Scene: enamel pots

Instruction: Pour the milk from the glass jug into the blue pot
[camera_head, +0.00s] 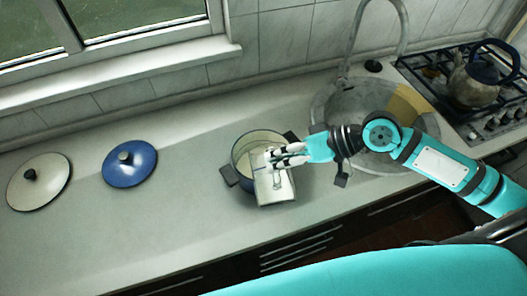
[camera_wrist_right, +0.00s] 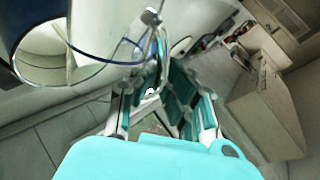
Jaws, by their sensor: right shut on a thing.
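The blue pot (camera_head: 240,183) stands on the counter, with a pale inside and dark handles; whether its paleness is milk or enamel I cannot tell. The glass jug (camera_head: 275,187) is at the pot's near side and overlaps it, looking whitish. My right gripper (camera_head: 284,156) is shut on the jug, its fingers over the pot's right side. In the right wrist view the blue pot (camera_wrist_right: 22,82) is at the upper left, with the clear jug (camera_wrist_right: 105,75) beside it. My right gripper also shows there (camera_wrist_right: 158,95). My left gripper is out of view.
A blue lid (camera_head: 130,165) and a cream lid (camera_head: 40,182) lie on the counter to the left. A round sink (camera_head: 330,105) is behind my right arm. A kettle (camera_head: 477,82) stands on the stove at the right.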

